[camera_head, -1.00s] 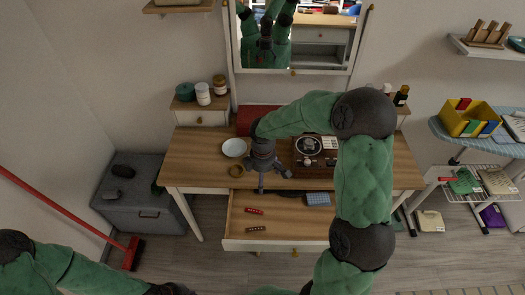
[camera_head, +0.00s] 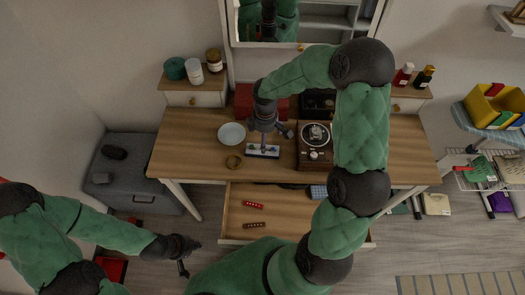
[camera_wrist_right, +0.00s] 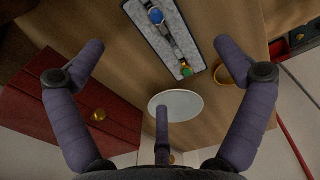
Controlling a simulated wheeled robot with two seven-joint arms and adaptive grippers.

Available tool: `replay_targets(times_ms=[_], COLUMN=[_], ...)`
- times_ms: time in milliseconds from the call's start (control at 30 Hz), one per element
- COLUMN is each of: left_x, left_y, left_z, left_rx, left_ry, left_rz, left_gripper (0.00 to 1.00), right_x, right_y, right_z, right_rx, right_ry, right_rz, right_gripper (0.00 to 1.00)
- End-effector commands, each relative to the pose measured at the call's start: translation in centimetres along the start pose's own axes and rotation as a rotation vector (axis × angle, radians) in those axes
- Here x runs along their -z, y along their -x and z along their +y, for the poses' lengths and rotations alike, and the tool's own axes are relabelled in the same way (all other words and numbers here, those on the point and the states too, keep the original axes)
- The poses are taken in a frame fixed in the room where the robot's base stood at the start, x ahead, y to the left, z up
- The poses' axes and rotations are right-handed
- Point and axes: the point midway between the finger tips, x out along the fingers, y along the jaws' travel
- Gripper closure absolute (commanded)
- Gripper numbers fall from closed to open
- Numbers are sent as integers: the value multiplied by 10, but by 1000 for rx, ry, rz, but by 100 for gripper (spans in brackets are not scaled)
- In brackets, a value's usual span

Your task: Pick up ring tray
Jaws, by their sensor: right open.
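The ring tray (camera_head: 262,151) is a small pale rectangular tray on the wooden desk. In the right wrist view the tray (camera_wrist_right: 163,42) has a speckled grey lining with a blue and a green stone showing, and its far end is cut off by the frame. My right gripper (camera_head: 268,138) is over the desk just behind the tray. In the right wrist view the gripper (camera_wrist_right: 160,62) is open with its fingers spread and empty, apart from the tray. My left gripper (camera_head: 184,262) hangs low at front left, away from the desk; its finger opening is unclear.
A red box (camera_head: 262,103) is behind. The open drawer (camera_head: 266,229) below holds red and brown items.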

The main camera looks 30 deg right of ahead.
Motion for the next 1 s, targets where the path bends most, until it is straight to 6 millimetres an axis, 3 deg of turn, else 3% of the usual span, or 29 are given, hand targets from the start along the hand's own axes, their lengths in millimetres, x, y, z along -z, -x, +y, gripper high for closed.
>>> replay_targets(times_ms=[267, 533, 833, 1000], left_x=[1, 1, 1, 1], left_y=[-9, -26, -26, -26], left_z=[-3, -9, -9, -9], left_rx=[0, 0, 0, 0], left_ry=[0, 0, 0, 0], left_rz=[1, 1, 1, 1], left_gripper=[100, 100, 100, 100], right_x=[2, 8, 8, 8], right_y=[-22, -59, -62, -62], right_z=[-1, -2, -1, -1], right_rx=[1, 2, 0, 0], right_ry=[1, 0, 0, 0], right_rz=[0, 0, 1, 1], right_gripper=[0, 0, 0, 48])
